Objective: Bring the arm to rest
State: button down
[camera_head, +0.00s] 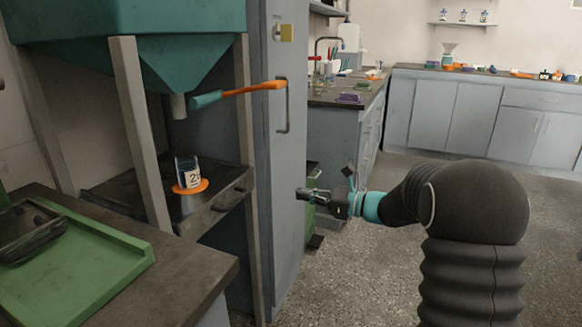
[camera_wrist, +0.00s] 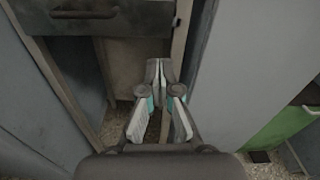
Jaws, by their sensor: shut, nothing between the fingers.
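My gripper (camera_head: 306,194) is stretched out to the left on my dark arm, in front of the tall grey cabinet in the head view. In the wrist view my gripper (camera_wrist: 158,72) points at the lower part of the machine's frame, with its fingertips together. It is shut and nothing shows between the fingers. No held thing hangs from it. It looks clear of the surfaces around it, though the exact gap to the cabinet cannot be told.
A teal hopper machine (camera_head: 150,50) stands at the left, with an orange-handled lever. A labelled glass container (camera_head: 187,172) sits on its shelf. A green tray (camera_head: 75,262) lies on the near bench. A green bin (camera_wrist: 285,138) is at the right. Open floor (camera_head: 345,275) lies below my arm.

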jog(key=s+d+f+n+g+h, duration=0.1)
jog(key=s+f+n+g+h, duration=0.2)
jog(key=s+f+n, duration=0.4)
jog(key=s+d+f+n+g+h, duration=0.1)
jog(key=s+f+n+g+h, duration=0.3)
jog(key=s, duration=0.5)
jog(key=s+d+r+n+t+h, duration=0.1)
jog(key=s+d+r+n+h, duration=0.1)
jog(key=s, duration=0.5)
jog(key=s+d+r+n+t+h, duration=0.2)
jog(key=s+d+r+n+h, duration=0.1)
jog(key=s, duration=0.5)
jog(key=s+d+r+n+t+h, duration=0.2)
jog(key=s+d+r+n+h, duration=0.1)
jog(key=s, duration=0.4)
jog(key=shift+s+d+n+h, duration=0.2)
jog(key=shift+d+n+h, duration=0.25)
jog(key=shift+n, duration=0.95)
